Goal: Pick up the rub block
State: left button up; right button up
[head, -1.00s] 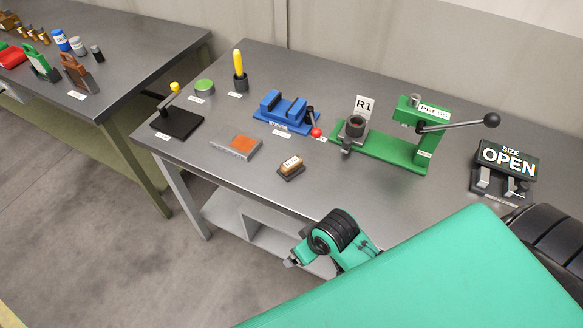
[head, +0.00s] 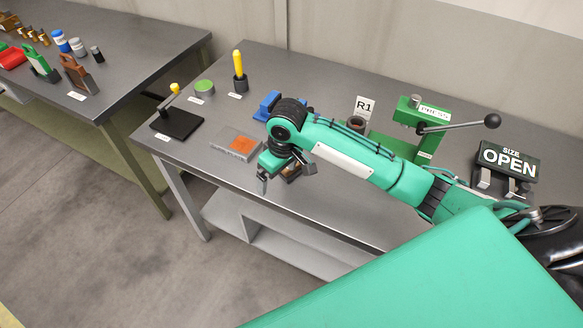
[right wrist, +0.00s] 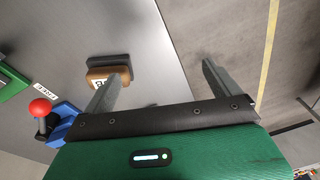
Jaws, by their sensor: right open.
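The rub block looks to be the small brown block with a white label on a dark base. In the head view it (head: 293,171) is mostly hidden by my right gripper (head: 284,176), which is above the bench beside it. In the right wrist view the block (right wrist: 100,77) lies on the bench beyond the left finger. There my right gripper (right wrist: 160,72) is open with nothing between its fingers, and the block is off to the left of the gap, not between them. My left gripper is not in view.
A grey plate with an orange patch (head: 241,144) lies left of the gripper. A blue vise (head: 266,104) is behind it, partly hidden; its red knob (right wrist: 40,107) shows in the wrist view. A green press (head: 424,146) stands to the right. The bench's front edge is close.

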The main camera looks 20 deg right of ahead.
jog(key=w+d+r+m+h, duration=0.1)
jog(key=w+d+r+m, duration=0.1)
jog(key=w+d+r, duration=0.45)
jog(key=shift+g, duration=0.4)
jog(key=f, duration=0.2)
jog(key=f+p, duration=0.1)
jog(key=f, duration=0.5)
jog(key=shift+s+d+p, duration=0.2)
jog(key=shift+s+p, duration=0.15)
jog(key=shift+w+f+p, duration=0.2)
jog(key=shift+f+p, duration=0.85)
jog(key=shift+f, duration=1.55)
jog(key=c, duration=1.2)
jog(key=shift+r, duration=0.1)
notch_tip(320, 180, up, 20)
jog(key=b, duration=0.4)
